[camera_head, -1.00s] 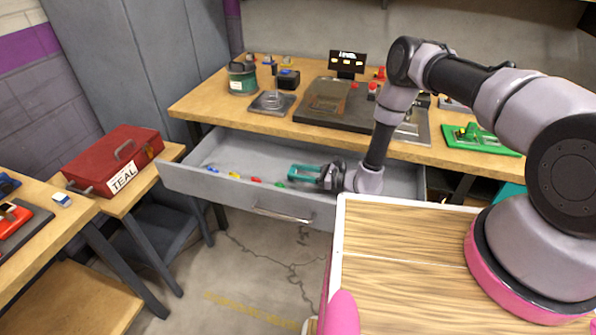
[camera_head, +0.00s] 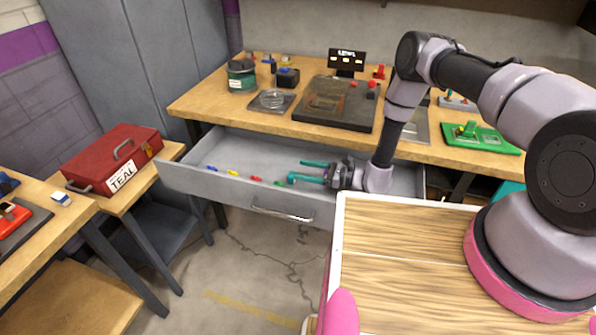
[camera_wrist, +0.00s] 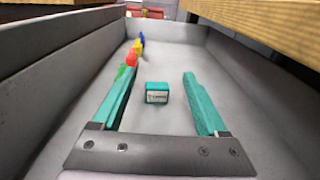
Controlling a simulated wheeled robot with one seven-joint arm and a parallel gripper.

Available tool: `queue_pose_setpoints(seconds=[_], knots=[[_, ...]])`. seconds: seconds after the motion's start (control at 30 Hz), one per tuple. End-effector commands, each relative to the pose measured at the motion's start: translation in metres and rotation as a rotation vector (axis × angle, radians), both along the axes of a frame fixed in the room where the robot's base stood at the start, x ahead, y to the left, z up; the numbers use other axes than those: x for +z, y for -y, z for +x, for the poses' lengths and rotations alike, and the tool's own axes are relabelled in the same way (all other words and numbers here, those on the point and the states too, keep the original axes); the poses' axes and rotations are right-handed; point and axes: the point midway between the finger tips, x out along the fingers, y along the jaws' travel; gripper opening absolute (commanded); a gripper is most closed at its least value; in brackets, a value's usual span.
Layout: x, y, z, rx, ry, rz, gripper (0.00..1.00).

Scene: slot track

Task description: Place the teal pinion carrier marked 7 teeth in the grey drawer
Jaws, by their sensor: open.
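A small teal block with a white label, the pinion carrier (camera_wrist: 157,92), sits on the floor of the open grey drawer (camera_head: 190,181). The label's writing is too small to read. In the wrist view my gripper (camera_wrist: 156,95) is open, with its long teal fingers spread on either side of the block and gaps on both sides. In the head view my gripper (camera_head: 308,171) reaches into the drawer from the right. The block cannot be made out there.
Blue, yellow (camera_wrist: 137,48), red (camera_wrist: 131,60) and green small pieces lie in a row along the drawer's left side in the wrist view. The workbench (camera_head: 195,105) overhangs behind the drawer. A red toolbox labelled TEAL (camera_head: 112,158) stands at left.

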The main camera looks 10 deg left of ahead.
Motion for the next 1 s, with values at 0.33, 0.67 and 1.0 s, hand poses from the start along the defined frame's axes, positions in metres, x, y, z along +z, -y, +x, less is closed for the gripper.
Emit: queue_pose_setpoints(seconds=[0.33,0.67,1.0], knots=[[0.005,0.072,-0.010,-0.003,-0.002,0.002,0.76],[0.006,0.092,-0.013,0.000,0.000,0.002,0.76],[0.006,0.092,-0.013,0.000,0.000,0.002,0.76]])
